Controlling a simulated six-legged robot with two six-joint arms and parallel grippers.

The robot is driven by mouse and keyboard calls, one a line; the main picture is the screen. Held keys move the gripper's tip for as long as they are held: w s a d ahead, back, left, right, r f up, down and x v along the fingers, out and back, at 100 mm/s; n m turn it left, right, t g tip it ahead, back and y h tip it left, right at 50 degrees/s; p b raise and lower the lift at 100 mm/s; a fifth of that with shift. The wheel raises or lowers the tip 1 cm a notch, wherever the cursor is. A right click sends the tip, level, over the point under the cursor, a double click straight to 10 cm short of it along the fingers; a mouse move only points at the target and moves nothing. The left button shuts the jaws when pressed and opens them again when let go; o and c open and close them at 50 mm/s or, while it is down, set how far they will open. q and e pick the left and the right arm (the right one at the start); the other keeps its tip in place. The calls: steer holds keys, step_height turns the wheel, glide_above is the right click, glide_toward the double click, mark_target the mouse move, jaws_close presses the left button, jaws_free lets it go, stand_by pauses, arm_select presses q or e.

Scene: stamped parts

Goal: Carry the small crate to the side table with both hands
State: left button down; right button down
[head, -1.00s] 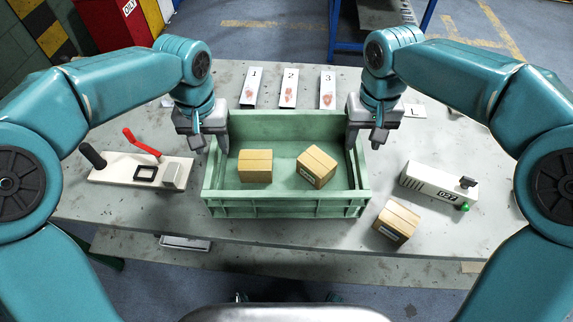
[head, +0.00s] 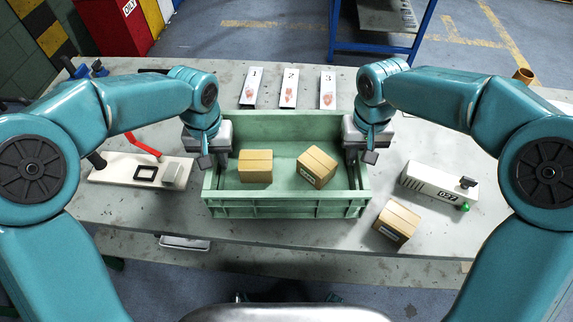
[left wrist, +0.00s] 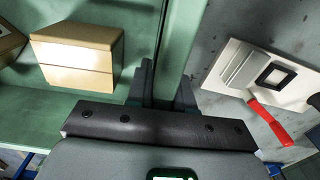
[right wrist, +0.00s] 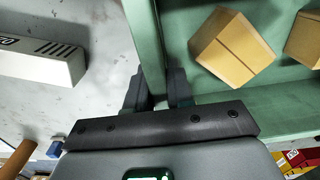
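The small green crate (head: 285,211) stands on the grey table with two tan boxes inside, one at left (head: 255,166) and one at right (head: 317,168). My left gripper (head: 213,161) is at the crate's left wall. In the left wrist view its fingers (left wrist: 164,92) lie on both sides of that wall and look shut on it. My right gripper (head: 360,157) is at the right wall. In the right wrist view its fingers (right wrist: 157,90) straddle the wall rim closely and look shut on it. The fingertips are partly hidden by the grippers.
A loose tan box (head: 396,222) and a white device (head: 438,185) lie right of the crate. A white plate with a red lever (head: 142,145) lies left. Three numbered cards (head: 288,88) lie behind. A blue-framed table (head: 375,45) stands beyond the back edge.

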arm_select(q)
steer(key=shift+w+r, duration=0.1)
steer(key=shift+r, duration=0.15)
arm_select(e)
steer(key=shift+w+r, duration=0.1)
steer(key=shift+r, duration=0.1)
